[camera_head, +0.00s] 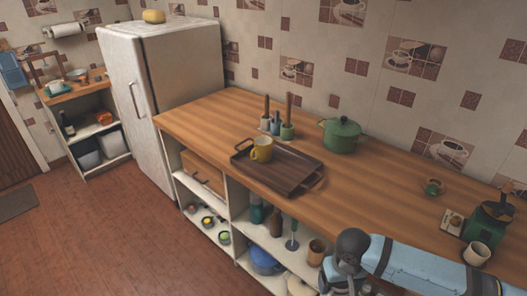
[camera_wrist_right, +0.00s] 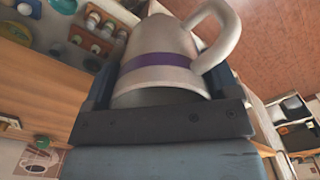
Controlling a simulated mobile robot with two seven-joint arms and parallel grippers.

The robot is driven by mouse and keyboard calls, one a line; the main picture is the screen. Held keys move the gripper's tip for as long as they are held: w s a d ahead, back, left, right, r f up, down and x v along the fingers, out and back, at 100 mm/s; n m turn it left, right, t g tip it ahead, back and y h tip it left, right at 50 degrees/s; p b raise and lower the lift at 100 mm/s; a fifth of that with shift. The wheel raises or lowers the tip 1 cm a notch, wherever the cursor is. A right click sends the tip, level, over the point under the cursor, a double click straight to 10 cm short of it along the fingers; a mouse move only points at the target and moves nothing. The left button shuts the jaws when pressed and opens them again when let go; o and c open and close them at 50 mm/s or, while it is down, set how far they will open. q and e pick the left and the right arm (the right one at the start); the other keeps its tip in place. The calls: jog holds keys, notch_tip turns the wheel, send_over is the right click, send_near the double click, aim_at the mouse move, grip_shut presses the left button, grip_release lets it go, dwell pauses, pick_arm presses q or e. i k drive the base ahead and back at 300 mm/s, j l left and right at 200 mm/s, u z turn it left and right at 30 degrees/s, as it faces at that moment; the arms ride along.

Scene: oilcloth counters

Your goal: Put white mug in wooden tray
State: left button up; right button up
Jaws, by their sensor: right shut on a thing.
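The white mug (camera_wrist_right: 160,65) has a purple band and a large handle; it fills the middle of the right wrist view. My right gripper (camera_wrist_right: 165,88) is shut on it, with a finger on each side of its body. In the head view only my right arm's links show at the bottom right; the fingers and the held mug cannot be made out there. The dark wooden tray (camera_head: 290,174) lies on the counter, with a yellow mug (camera_head: 262,149) standing at its left part. The tray's right part is bare. My left gripper is not in view.
On the wooden counter (camera_head: 205,120) a green pot (camera_head: 341,135) and utensil holders (camera_head: 287,131) stand behind the tray. A beige cup (camera_head: 477,254) and a dark green grinder (camera_head: 488,222) stand at the right end. Shelves with bottles and bowls are below.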

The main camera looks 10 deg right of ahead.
aim_at(285, 173)
jog(key=i+j, duration=0.75)
jog(key=i, duration=0.15)
